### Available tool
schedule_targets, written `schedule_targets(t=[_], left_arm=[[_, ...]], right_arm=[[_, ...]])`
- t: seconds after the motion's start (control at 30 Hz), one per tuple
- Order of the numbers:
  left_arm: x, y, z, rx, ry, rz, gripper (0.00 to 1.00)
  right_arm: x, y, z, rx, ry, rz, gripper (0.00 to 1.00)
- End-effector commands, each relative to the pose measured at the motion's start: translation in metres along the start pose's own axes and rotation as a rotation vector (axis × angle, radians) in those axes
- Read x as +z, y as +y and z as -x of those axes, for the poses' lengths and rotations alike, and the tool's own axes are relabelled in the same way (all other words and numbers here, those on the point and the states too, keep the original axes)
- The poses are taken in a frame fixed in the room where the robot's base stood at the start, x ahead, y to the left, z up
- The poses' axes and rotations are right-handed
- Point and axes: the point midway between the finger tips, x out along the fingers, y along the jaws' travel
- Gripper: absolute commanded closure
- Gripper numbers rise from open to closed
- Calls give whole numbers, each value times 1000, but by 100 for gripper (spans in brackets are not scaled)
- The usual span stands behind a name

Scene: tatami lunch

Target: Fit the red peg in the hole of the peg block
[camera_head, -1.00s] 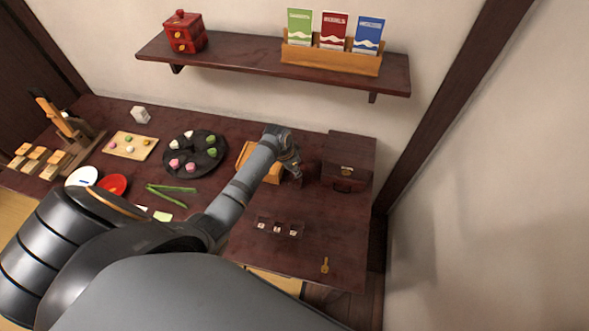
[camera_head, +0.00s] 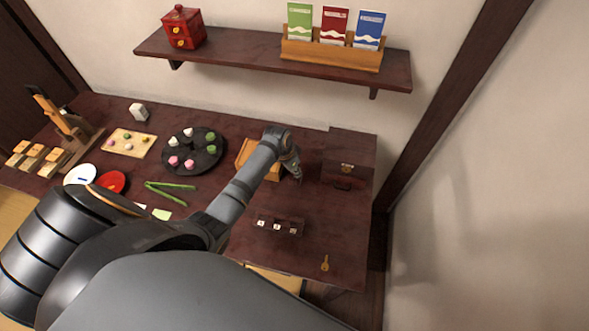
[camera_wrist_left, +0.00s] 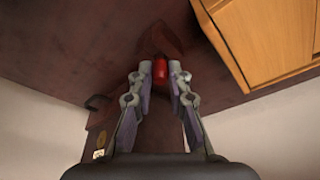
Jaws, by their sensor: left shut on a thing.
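My left gripper (camera_head: 297,173) hangs over the right part of the dark table, between a light wooden box and a dark chest. In the left wrist view the left gripper (camera_wrist_left: 160,72) is shut on the red peg (camera_wrist_left: 160,69), which sits between the fingertips. In the head view the peg is too small to make out. I cannot pick out the peg block or its hole with certainty. A dark reddish shape (camera_wrist_left: 158,38) lies beyond the peg, unclear as block or shadow. My right gripper is not in view.
The light wooden box (camera_head: 244,154) stands left of the gripper; it also shows in the left wrist view (camera_wrist_left: 265,38). The dark chest (camera_head: 358,175) stands right. A black plate (camera_head: 193,151) is left.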

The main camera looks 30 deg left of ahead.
Motion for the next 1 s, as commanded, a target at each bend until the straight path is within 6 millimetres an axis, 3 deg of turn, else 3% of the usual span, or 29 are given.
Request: schedule_targets(t=[0.73,0.77,0.8,0.93,1.0], left_arm=[[4,0,-13,0,0,0,93],[3,0,-13,0,1,0,80],[3,0,-13,0,1,0,75],[3,0,-13,0,0,0,57],[3,0,-13,0,0,0,56]], right_arm=[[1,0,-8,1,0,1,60],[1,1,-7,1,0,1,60],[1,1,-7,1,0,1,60],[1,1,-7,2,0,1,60],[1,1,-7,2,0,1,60]])
